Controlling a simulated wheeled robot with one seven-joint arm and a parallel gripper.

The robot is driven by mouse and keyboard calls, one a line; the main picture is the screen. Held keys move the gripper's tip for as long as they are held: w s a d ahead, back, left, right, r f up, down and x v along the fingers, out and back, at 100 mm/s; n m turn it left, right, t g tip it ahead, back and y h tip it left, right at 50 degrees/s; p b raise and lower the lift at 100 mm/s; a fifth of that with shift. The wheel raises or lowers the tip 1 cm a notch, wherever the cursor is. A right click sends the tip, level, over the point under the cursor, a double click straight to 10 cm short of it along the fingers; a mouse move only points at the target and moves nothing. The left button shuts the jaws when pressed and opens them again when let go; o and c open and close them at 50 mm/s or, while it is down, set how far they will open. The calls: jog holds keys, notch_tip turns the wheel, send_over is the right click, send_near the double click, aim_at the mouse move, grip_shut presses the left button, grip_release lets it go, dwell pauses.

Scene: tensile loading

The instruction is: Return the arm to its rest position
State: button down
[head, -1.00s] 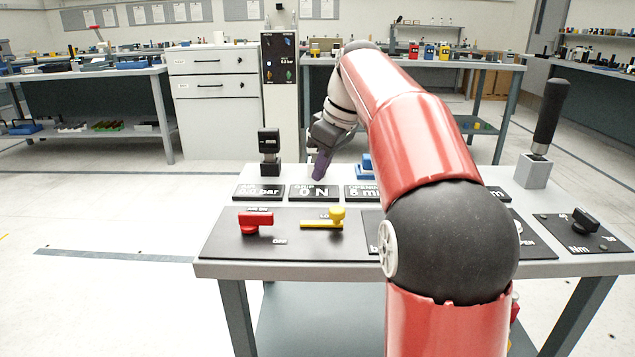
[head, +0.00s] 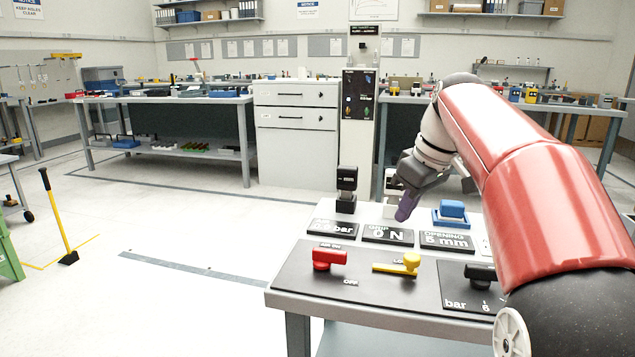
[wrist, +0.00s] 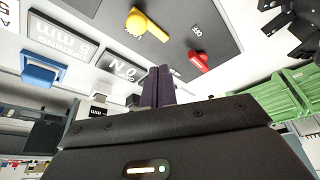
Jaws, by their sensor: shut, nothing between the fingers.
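My gripper (head: 405,207) is shut and empty, with purple fingertips pointing down above the back part of the bench. In the wrist view its purple fingers (wrist: 158,85) stand close together. My red arm reaches in from the right of the head view. Below and in front of the gripper are the displays, among them one reading 0 N (head: 388,234) and one reading 5 mm (head: 447,241). The gripper looks apart from them, though its exact height is hard to tell.
The bench panel carries a red handle (head: 329,258), a yellow handle (head: 398,265) and a black knob (head: 481,273). A black upright device (head: 346,189) and a blue block (head: 452,210) stand at its back. A grey column (head: 358,125) rises behind. Open floor lies left.

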jog(key=s+a+f+m+t+h, duration=0.1)
jog(key=s+a+f+m, duration=0.1)
jog(key=s+f, duration=0.7)
jog(key=s+a+f+m+t+h, duration=0.1)
jog(key=s+a+f+m, duration=0.1)
jog(key=s+f+m, duration=0.3)
jog(key=s+f, duration=0.4)
jog(key=s, duration=0.6)
jog(key=shift+m, duration=0.3)
jog(key=c, duration=2.1)
grip_release()
jog(key=shift+s, duration=0.1)
